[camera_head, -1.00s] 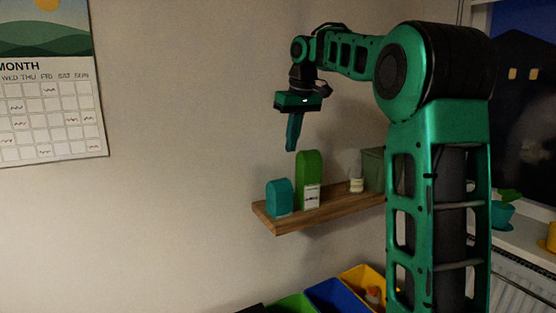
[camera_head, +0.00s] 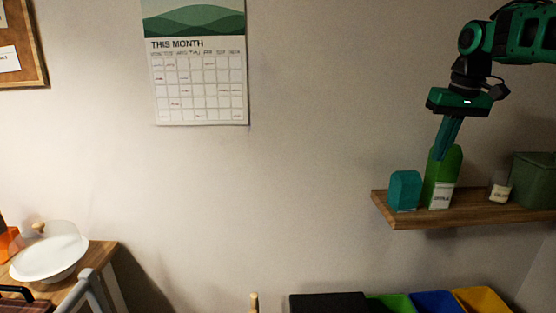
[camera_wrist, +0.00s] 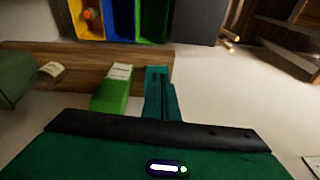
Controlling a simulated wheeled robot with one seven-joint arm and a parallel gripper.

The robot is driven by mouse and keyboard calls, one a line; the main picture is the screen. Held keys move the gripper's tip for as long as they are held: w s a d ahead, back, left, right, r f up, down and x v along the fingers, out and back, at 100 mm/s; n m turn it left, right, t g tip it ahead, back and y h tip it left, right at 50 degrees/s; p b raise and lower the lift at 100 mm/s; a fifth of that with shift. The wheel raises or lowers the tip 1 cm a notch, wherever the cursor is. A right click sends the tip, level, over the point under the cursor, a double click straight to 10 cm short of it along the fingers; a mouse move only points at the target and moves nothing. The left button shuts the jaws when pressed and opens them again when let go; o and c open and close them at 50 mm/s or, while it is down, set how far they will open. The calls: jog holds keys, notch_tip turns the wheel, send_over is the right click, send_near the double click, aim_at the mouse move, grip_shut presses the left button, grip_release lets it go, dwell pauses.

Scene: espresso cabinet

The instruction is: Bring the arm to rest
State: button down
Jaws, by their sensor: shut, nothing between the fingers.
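My gripper (camera_head: 446,150) shows at the upper right of the head view, pointing down with its fingers together and nothing in them. In that view its fingertips overlap the green carton on the wooden shelf; whether they touch cannot be told. In the wrist view my gripper (camera_wrist: 160,92) is also shut, with the shelf beyond it. My arm reaches in from the right edge.
The wooden shelf (camera_head: 470,212) holds a teal box (camera_head: 404,190), a green carton (camera_head: 442,180), a small jar (camera_head: 500,188) and a green bin (camera_head: 535,180). Coloured bins (camera_head: 435,302) stand below. A calendar (camera_head: 196,80) hangs left; the wall between is clear.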

jog(key=s+f+m+g, duration=0.1)
jog(key=s+f+m, duration=0.1)
jog(key=s+f, duration=0.5)
jog(key=s+a+f+m, duration=0.1)
jog(key=s+f, duration=0.7)
jog(key=s, duration=0.7)
jog(key=s+f+m+g, duration=0.1)
jog(key=s+f+m, duration=0.1)
jog(key=s+f, duration=0.5)
jog(key=s, duration=0.4)
jog(key=shift+s+a+f+m+g, duration=0.15)
jog(key=shift+s+f+m+g, duration=0.15)
jog(key=shift+s, duration=0.05)
jog(key=shift+w, duration=0.15)
jog(key=shift+w+f, duration=0.2)
jog(key=shift+w, duration=0.3)
